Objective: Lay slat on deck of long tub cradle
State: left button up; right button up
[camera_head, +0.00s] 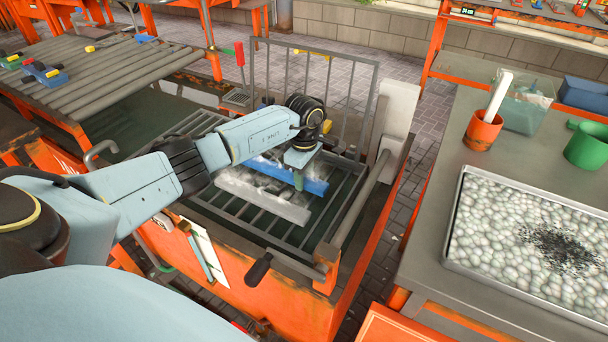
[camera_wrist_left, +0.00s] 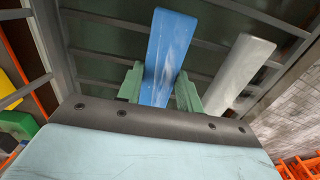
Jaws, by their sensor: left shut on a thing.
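My left gripper (camera_head: 298,178) reaches in over the orange tub (camera_head: 275,300) and is shut on a blue slat (camera_head: 315,187). In the left wrist view the blue slat (camera_wrist_left: 167,45) runs between the green fingers of my gripper (camera_wrist_left: 159,88). A pale grey slat (camera_head: 262,200) lies beside it, on the near side in the head view; it also shows in the left wrist view (camera_wrist_left: 240,68), apart from the blue one. Both are over the barred grey cradle deck (camera_head: 232,213). I cannot tell whether the blue slat touches the bars. My right gripper is out of view.
An upright barred gate (camera_head: 345,100) stands behind the tub. A slatted grey table (camera_head: 95,85) is at the left. At the right, a bench (camera_head: 450,155) holds a tray of pale pebbles (camera_head: 500,225), an orange cup (camera_head: 482,132) and a green mug (camera_head: 588,145).

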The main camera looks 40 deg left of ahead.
pick_arm(q)
jog(key=shift+f+b, duration=0.35)
jog(key=shift+f, duration=0.05)
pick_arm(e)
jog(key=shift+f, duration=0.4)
pick_arm(q)
jog(key=o, duration=1.2)
jog(key=shift+c, duration=0.2)
notch_tip(320, 180, up, 6)
jog(key=shift+p, duration=0.95)
notch_tip(320, 180, up, 8)
jog(key=p, duration=0.1)
jog(key=shift+f, duration=0.25)
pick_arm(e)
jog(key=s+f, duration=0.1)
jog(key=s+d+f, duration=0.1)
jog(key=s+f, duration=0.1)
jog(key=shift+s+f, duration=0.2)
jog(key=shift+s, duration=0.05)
